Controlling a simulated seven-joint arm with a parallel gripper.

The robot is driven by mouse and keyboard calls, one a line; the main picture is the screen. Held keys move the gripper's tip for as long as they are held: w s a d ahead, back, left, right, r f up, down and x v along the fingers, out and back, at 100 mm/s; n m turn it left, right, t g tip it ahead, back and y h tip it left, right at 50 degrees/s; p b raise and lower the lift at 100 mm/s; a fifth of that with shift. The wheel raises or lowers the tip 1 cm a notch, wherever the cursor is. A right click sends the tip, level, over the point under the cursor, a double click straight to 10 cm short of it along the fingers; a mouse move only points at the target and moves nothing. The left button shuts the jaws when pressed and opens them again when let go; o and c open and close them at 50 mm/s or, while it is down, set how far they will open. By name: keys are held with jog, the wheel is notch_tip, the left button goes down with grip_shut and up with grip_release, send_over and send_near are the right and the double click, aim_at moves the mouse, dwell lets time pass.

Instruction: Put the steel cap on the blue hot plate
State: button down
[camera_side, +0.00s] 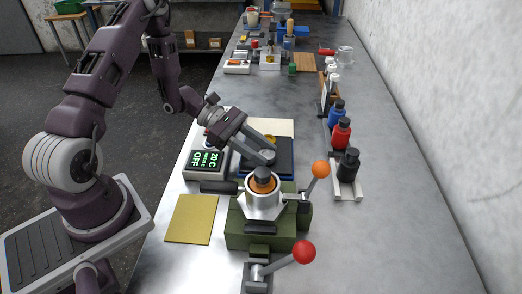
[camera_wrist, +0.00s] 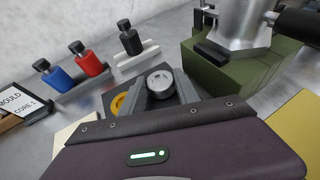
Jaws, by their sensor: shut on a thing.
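My gripper (camera_side: 266,156) is shut on the steel cap (camera_wrist: 160,82), a small round grey piece between its fingertips. In the side view the cap (camera_side: 268,155) shows low over a dark blue square plate (camera_side: 284,170), which looks like the blue hot plate. I cannot tell whether the cap touches it. The plate is partly hidden by my gripper and looks near black in the wrist view. A yellow ring (camera_wrist: 118,102) lies beside the gripper's finger. A white box with a green display (camera_side: 207,160) reading 20 C and OFF stands to the left.
A steel vessel (camera_side: 263,204) on a green block (camera_side: 247,231), with orange- and red-knobbed levers, stands just in front of the plate. Blue, red (camera_side: 341,133) and black bottles stand along the right. A yellow mat (camera_side: 192,219) lies front left.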

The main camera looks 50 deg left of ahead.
jog(key=shift+f, duration=0.15)
jog(key=shift+s+f, duration=0.15)
jog(key=shift+f, duration=0.25)
jog(key=c, duration=1.2)
grip_release()
jog(key=v, duration=0.8)
jog(key=r+v, duration=0.1)
jog(key=v, duration=0.3)
jog(key=shift+w+d, duration=0.15)
jog(key=shift+w, duration=0.1)
jog(key=s+d+r+m+g+y, duration=0.2)
jog(key=s+d+r+m+g, duration=0.15)
jog(key=d+r+m, duration=0.4)
jog(key=s+d+r+m+t+y, duration=0.1)
jog(key=s+r+m+y, duration=0.2)
jog(key=s+m, duration=0.1)
jog(key=s+d+r+m+t+y, duration=0.1)
jog(key=s+r+m+y, duration=0.2)
jog(key=s+m+y, duration=0.1)
jog(key=s+d+r+m+t+y, duration=0.1)
jog(key=s+d+r+m+y, duration=0.1)
jog(key=s+m, duration=0.4)
jog(key=shift+s+r+m+t+y, duration=0.15)
jog(key=shift+r+m+t+y, duration=0.1)
jog(key=shift+r+y, duration=0.25)
jog(key=shift+s+r+m+t+y, duration=0.1)
jog(key=shift+r+m+y, duration=0.15)
jog(key=shift+r, duration=0.35)
